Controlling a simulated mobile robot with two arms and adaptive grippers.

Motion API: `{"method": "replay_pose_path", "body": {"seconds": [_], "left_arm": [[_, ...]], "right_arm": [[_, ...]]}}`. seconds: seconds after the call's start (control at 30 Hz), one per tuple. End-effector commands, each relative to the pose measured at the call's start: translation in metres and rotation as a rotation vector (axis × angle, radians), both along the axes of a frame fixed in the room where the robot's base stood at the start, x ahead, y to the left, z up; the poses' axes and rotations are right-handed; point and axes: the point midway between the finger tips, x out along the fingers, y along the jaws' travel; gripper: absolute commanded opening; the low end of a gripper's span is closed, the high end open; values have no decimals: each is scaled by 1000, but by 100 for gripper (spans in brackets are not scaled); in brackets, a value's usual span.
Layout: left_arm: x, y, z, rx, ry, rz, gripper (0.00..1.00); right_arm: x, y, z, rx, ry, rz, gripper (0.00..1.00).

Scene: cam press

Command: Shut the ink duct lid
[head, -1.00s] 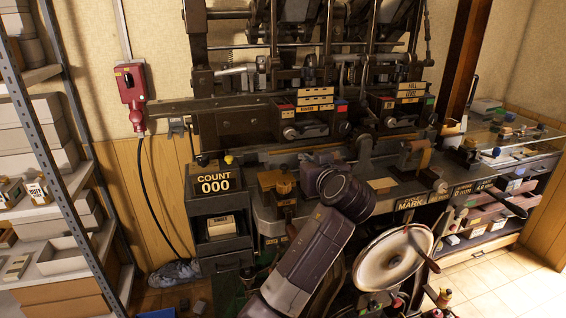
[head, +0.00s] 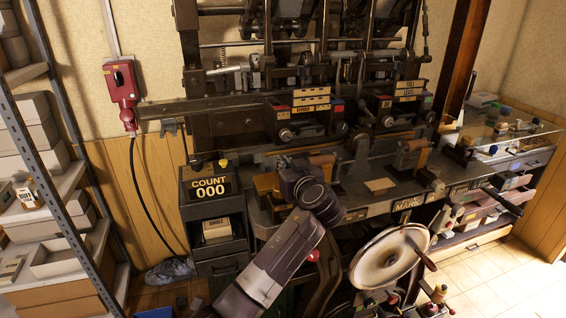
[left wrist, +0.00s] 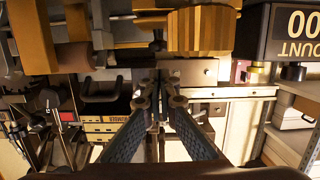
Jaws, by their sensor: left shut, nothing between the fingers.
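My left arm rises from the bottom of the head view to the front of the dark press, and its wrist hides the fingers there. In the left wrist view, the left gripper (left wrist: 160,90) is shut and empty, its two fingers meeting in front of a metal bracket. Two dark press units with yellow label plates stand behind the arm in the head view, a left one (head: 305,115) and a right one (head: 400,108). I cannot tell which part is the ink duct lid, nor its position. The right gripper is not in view.
A counter box (head: 209,187) reading 000 stands left of the wrist. A wooden block (left wrist: 200,32) is close to the fingers in the wrist view. A round pale disc (head: 388,258) is at lower right, and a shelf rack (head: 50,130) at far left. The floor at right is clear.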

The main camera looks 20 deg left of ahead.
Motion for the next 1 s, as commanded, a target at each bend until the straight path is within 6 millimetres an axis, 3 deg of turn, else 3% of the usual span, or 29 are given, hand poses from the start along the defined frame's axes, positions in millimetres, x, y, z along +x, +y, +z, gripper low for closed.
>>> {"method": "replay_pose_path", "body": {"seconds": [0.27,0.63,0.83,1.0], "left_arm": [[1,1,-19,1,-3,1,0],[1,1,-21,0,-3,1,0],[2,-1,-31,-1,-4,1,0],[2,-1,-26,0,-3,1,0]], "right_arm": [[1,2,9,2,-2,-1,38],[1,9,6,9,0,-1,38],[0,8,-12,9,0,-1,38],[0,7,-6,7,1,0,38]]}}
